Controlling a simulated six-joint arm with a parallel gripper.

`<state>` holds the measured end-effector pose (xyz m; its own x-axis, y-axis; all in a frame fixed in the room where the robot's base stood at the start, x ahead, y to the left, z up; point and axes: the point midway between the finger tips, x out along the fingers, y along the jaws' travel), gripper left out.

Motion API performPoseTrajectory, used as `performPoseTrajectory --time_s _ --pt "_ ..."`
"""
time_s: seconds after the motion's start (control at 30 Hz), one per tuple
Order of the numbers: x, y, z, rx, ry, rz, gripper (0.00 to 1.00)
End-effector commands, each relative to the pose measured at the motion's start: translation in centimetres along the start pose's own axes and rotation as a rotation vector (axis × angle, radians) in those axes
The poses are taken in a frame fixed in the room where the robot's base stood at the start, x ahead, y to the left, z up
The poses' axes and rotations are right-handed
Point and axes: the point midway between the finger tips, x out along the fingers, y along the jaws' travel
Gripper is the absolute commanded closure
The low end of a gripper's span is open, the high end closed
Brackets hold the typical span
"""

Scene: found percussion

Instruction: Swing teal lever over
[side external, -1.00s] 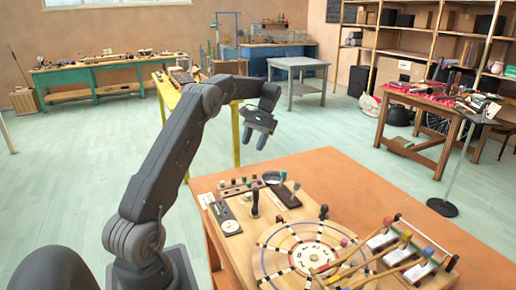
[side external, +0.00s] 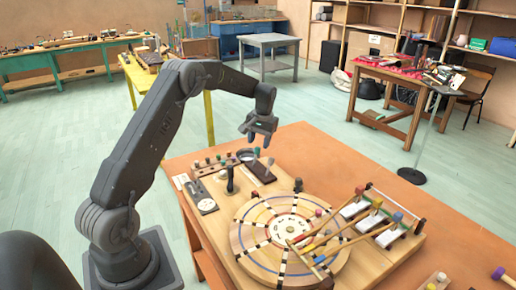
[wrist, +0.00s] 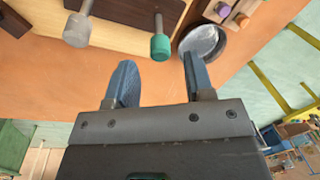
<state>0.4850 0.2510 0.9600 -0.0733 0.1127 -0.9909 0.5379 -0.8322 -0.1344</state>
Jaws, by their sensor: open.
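The teal lever (wrist: 160,45) is a stalk with a teal-green knob, rising from a dark plate (wrist: 135,10). A grey-knobbed lever (wrist: 77,30) stands beside it, to its left in the wrist view. In the side view the teal lever (side external: 257,153) is small, on the board's far part. My gripper (wrist: 157,68) is open and empty. Its fingers point toward the teal knob, which appears just beyond and between the fingertips; I see no contact. In the side view my gripper (side external: 259,140) hangs just above the two levers.
A round metal dish (wrist: 203,42) lies close to the right fingertip in the wrist view. A black-topped peg (side external: 230,180), a marked wooden disc (side external: 265,235) and colour-headed mallets (side external: 345,230) share the board. The orange table (side external: 310,150) is bare behind the board.

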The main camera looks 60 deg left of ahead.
Motion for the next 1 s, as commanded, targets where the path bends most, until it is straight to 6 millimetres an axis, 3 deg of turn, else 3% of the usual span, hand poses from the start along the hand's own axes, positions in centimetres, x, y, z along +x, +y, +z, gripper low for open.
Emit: performPoseTrajectory --time_s 0.23,0.6,1.0 --pt "2.8 0.0 0.0 0.000 -0.001 0.000 0.52" --pt "3.3 0.0 0.0 0.000 0.000 0.000 0.52" --pt "3.2 0.0 0.0 0.000 0.000 0.000 0.91"
